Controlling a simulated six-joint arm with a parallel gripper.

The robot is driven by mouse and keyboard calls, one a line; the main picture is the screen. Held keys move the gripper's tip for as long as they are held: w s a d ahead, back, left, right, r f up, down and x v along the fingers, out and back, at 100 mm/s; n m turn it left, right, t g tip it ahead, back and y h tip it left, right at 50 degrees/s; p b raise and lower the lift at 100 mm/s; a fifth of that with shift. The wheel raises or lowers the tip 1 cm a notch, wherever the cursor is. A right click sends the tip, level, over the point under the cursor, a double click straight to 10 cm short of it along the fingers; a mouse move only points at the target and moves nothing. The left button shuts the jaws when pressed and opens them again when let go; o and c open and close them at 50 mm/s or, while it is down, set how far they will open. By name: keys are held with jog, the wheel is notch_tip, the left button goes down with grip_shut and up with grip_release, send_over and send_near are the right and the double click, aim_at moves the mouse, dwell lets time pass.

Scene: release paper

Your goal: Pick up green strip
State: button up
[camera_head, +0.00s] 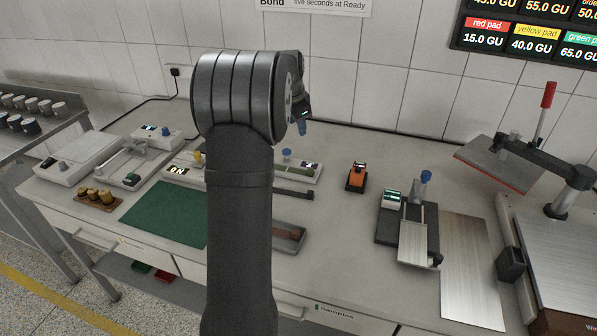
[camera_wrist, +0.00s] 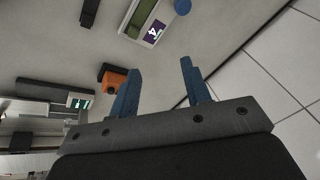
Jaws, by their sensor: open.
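A dull green strip (camera_head: 298,172) appears to lie on a low pale device (camera_head: 316,178) with a small display and a blue knob, just right of my arm in the head view. In the wrist view the green strip (camera_wrist: 142,13) shows at the top edge, partly cut off, beside the purple display reading 4. My gripper (camera_wrist: 161,68) is open, its two blue fingers apart with nothing between them. In the head view my gripper (camera_head: 302,127) is small, up near the tiled wall, above and apart from the strip. My arm hides part of the bench.
An orange device (camera_head: 357,176) stands right of the strip's device. Further right are a dark device with a green display (camera_head: 391,198), a metal plate (camera_head: 470,270) and a press with a red handle (camera_head: 548,95). A green mat (camera_head: 165,212) lies left. The tiled wall bounds the back.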

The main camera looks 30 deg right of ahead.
jog(key=s+f+n, duration=0.1)
jog(key=s+n, duration=0.5)
jog(key=n, duration=0.2)
send_over(310, 169)
jog(key=s+a, duration=0.2)
jog(key=s, duration=0.1)
notch_tip(310, 169, down, 11)
jog(key=shift+w+x, duration=0.2)
jog(key=shift+x, duration=0.85)
jog(key=shift+w+x, duration=0.15)
jog(key=shift+x, duration=0.9)
jog(key=shift+w+x, duration=0.2)
jog(key=shift+x, duration=0.9)
jog(key=shift+d+r, duration=0.15)
jog(key=shift+r, duration=0.05)
grip_shut()
